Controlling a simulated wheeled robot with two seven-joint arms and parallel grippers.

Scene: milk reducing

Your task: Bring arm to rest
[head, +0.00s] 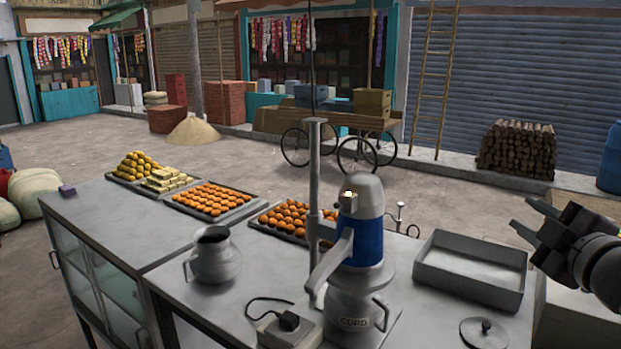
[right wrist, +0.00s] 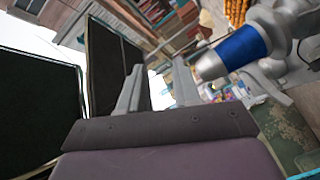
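My right gripper (head: 534,222) is at the right edge of the head view, raised above and to the right of the empty metal tray. Its two fingers are apart with nothing between them. In the right wrist view the gripper (right wrist: 158,88) also shows open and empty, its fingers spread. The grey-and-blue machine marked CURD (head: 365,240) stands on the metal counter (head: 130,225), left of the gripper and apart from it. The machine also shows tilted in the right wrist view (right wrist: 238,50). My left gripper is not in the head view.
An empty metal tray (head: 468,281) and a round lid (head: 484,333) lie on the counter's right side. A metal jug (head: 213,258), a socket box (head: 290,329) and trays of orange sweets (head: 212,198) are further left. A cart (head: 340,116) stands behind on open ground.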

